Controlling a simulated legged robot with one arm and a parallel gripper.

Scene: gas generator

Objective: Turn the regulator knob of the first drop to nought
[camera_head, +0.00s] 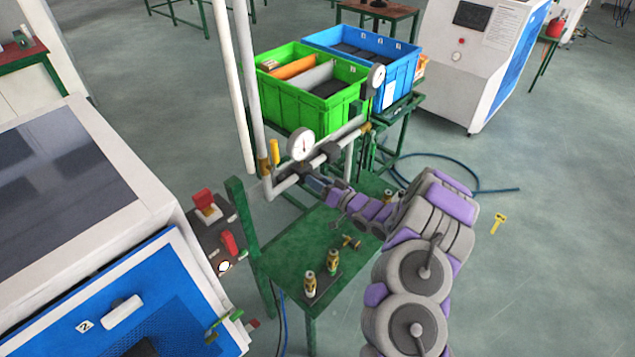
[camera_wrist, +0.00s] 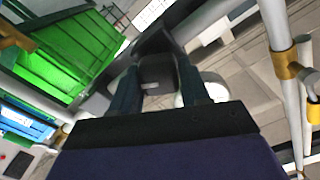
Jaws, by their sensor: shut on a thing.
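A grey pipe with two white round gauges runs above the green table. The near gauge (camera_head: 301,144) is on the left and the far gauge (camera_head: 376,78) is further back on the right. Dark regulator bodies sit on the pipe near the near gauge. My gripper (camera_head: 314,186) reaches in from the right at the pipe, just below the near gauge. In the wrist view my gripper (camera_wrist: 160,88) has its two fingers on either side of a dark regulator knob (camera_wrist: 156,74) and is shut on it. The knob's marking cannot be read.
A green crate (camera_head: 300,105) and a blue crate (camera_head: 395,65) stand behind the pipe. Upright white pipes (camera_head: 238,90) rise at its left end. A blue hose lies on the floor.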

